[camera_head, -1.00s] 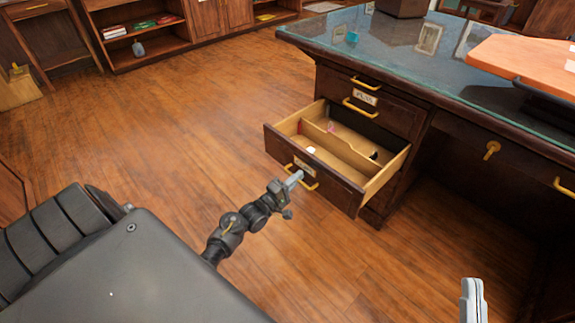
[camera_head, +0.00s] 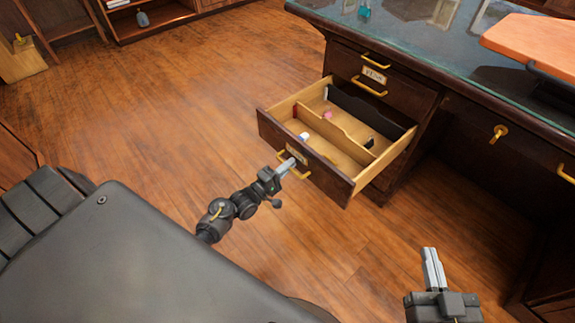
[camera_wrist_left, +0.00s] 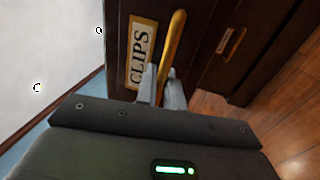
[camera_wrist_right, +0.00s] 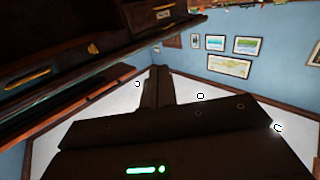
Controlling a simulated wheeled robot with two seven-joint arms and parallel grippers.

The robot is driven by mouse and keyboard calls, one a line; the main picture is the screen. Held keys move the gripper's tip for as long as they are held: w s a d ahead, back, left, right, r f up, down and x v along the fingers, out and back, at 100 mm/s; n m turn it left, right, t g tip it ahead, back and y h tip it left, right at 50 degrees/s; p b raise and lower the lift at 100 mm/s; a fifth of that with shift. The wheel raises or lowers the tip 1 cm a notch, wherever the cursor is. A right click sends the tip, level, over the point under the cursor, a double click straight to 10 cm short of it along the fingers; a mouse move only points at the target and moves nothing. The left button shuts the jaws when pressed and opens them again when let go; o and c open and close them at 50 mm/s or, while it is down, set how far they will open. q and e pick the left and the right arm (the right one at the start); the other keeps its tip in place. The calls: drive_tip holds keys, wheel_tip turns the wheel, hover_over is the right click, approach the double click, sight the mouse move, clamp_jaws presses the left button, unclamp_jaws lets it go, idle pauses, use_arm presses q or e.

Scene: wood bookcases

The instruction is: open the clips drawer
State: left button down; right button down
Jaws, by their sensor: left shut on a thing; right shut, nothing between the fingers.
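The clips drawer (camera_head: 318,165) is the lowest drawer of the dark wood desk and stands pulled well out, showing its pale wood inside and a divider. Its label (camera_wrist_left: 141,52) reads CLIPS in the left wrist view. My left gripper (camera_head: 285,167) is shut on the drawer's brass handle (camera_wrist_left: 174,45) at the drawer front. The handle passes between the fingers in the left wrist view. My right gripper (camera_head: 432,266) is shut and empty, apart from the desk, low at the right of the head view.
Small items lie in the drawer, including a pink one (camera_head: 327,115) and a white one (camera_head: 303,136). The closed upper drawers (camera_head: 375,95) have brass handles. The glass-topped desk (camera_head: 400,38) carries an orange board (camera_head: 535,45). Wood floor (camera_head: 170,115) left of the drawer is clear.

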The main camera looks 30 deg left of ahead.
use_arm(q)
drive_tip(key=c, duration=1.6)
unclamp_jaws()
drive_tip(key=shift+s, duration=0.1)
